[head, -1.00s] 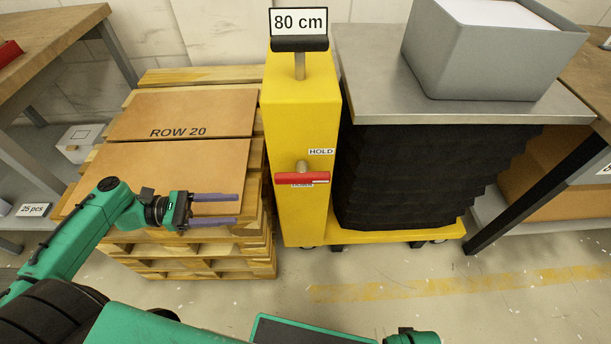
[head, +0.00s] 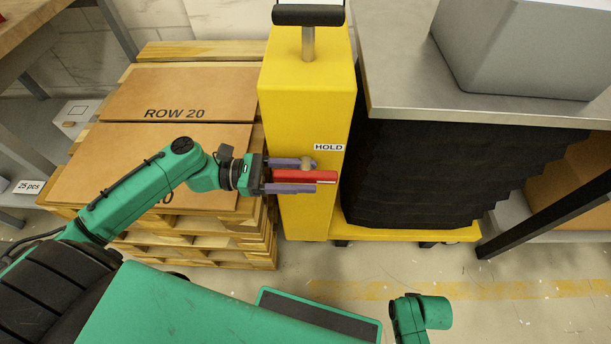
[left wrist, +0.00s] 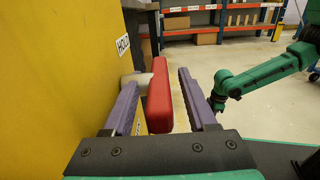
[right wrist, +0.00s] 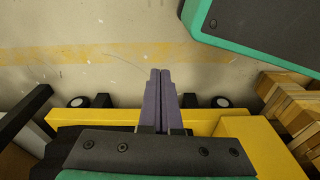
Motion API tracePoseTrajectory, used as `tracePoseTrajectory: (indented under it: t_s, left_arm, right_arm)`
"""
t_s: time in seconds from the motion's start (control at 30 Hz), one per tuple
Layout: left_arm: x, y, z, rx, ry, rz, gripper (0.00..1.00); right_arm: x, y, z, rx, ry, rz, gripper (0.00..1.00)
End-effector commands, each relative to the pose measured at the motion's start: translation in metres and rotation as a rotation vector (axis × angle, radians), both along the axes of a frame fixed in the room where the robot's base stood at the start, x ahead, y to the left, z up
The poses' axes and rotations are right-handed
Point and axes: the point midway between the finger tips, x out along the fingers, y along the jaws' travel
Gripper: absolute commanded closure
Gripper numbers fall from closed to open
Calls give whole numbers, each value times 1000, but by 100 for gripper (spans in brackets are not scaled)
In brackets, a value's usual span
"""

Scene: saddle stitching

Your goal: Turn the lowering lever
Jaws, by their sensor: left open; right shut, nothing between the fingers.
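The lowering lever is a red bar (head: 300,176) on a light round hub on the front of the yellow lift column (head: 306,105). The bar lies nearly level, just below the HOLD label (head: 328,147). My left gripper (head: 312,176) is open, with one purple finger above and one below the bar in the head view. In the left wrist view the red bar (left wrist: 160,95) stands between the two fingers (left wrist: 155,95), with gaps visible on both sides. My right gripper (right wrist: 160,73) is shut and empty in the right wrist view, above the floor and the yellow base.
A pallet stack (head: 200,225) with ROW 20 cardboard (head: 160,140) stands left of the column. A black bellows (head: 440,180) and a grey table top (head: 400,65) with a grey bin (head: 530,50) are on the right. Open floor lies in front.

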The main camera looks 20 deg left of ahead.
Motion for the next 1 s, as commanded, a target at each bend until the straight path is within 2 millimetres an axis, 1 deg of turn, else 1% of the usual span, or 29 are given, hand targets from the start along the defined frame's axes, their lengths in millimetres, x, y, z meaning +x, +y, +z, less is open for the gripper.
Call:
tracePoseTrajectory:
  t_s: [0.03, 0.1, 0.3, 0.33, 0.37, 0.4, 0.47, 0.77, 0.8, 0.97, 1.0]
  left_arm:
    - [1, -5, 0, 0, -2, -1, 43]
    - [2, -8, 0, -1, -1, 0, 43]
    - [2, -8, 1, -1, 0, 0, 43]
    - [2, -8, 1, -1, 0, 0, 50]
    - [2, -8, 1, -1, 0, 0, 62]
    - [2, -8, 1, -1, 0, 0, 77]
    - [2, -8, 1, -1, 0, 0, 100]
    - [2, -8, 2, 4, 1, 0, 100]
    - [2, -8, 2, 7, 2, 0, 100]
    - [2, -8, 5, 25, 7, 0, 100]
    - [2, -8, 5, 33, 8, 0, 100]
  right_arm:
    - [1, 1, 1, 1, 0, 0, 100]
    - [2, 1, 3, 2, 0, 0, 100]
    - [2, 1, 3, 2, 0, 1, 100]
    - [2, 1, 3, 2, 0, 1, 100]
    - [2, 1, 3, 2, 0, 1, 100]
    - [2, 1, 3, 2, 0, 1, 100]
    - [2, 1, 3, 2, 0, 1, 100]
    - [1, 1, 4, 3, -4, 0, 100]
    - [-3, -1, -2, -1, 2, -1, 100]
    - [-17, -7, -16, -10, 10, 0, 100]
    - [-22, -8, -20, -11, 12, 2, 100]
